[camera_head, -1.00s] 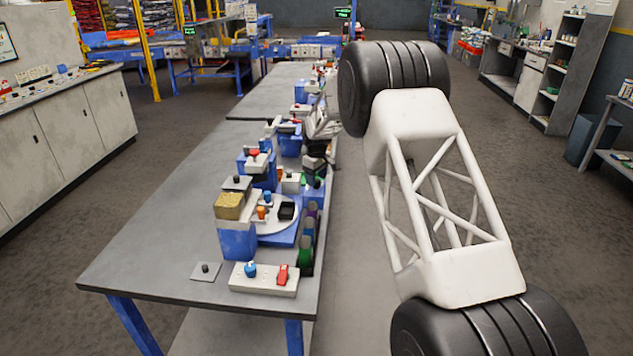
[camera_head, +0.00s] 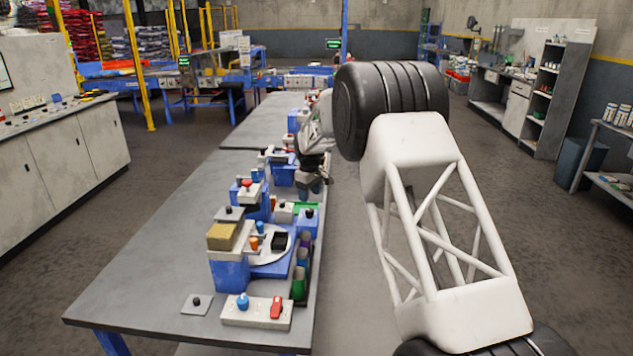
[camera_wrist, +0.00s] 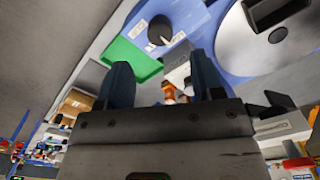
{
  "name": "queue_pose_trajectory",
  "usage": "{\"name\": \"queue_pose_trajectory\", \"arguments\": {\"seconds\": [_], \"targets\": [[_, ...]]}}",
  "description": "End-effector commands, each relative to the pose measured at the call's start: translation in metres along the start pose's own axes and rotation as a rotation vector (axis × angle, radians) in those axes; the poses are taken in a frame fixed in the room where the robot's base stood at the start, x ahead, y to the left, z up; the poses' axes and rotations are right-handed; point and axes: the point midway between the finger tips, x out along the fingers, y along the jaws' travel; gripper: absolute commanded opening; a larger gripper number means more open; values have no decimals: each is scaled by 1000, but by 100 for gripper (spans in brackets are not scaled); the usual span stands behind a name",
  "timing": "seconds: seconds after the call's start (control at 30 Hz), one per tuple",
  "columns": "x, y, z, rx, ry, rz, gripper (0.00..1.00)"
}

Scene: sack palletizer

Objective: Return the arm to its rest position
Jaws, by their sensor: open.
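My gripper (camera_wrist: 163,85) shows in the wrist view with its two dark fingers apart and nothing between them. Beyond the fingers are a blue block with a black knob (camera_wrist: 160,30), a green panel (camera_wrist: 130,58) and a grey round plate (camera_wrist: 240,40). In the head view my white lattice arm link (camera_head: 445,230) fills the right side. The arm's far end (camera_head: 315,150) reaches over the right edge of the bench, above the row of devices. The fingertips are too small there to make out.
A long grey bench (camera_head: 140,260) carries several blue devices along its right edge. A control box with blue and red knobs (camera_head: 258,310) sits at the near end. The bench's left half is bare. Grey cabinets (camera_head: 60,150) stand at left, shelves (camera_head: 545,95) at right.

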Motion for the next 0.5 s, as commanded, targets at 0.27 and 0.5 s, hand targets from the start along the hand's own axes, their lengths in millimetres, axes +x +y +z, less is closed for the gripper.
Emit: {"name": "queue_pose_trajectory", "arguments": {"seconds": [0.27,0.5], "targets": [[-26,-4,23,37,8,7,61],[-69,-17,69,109,20,18,61]]}}
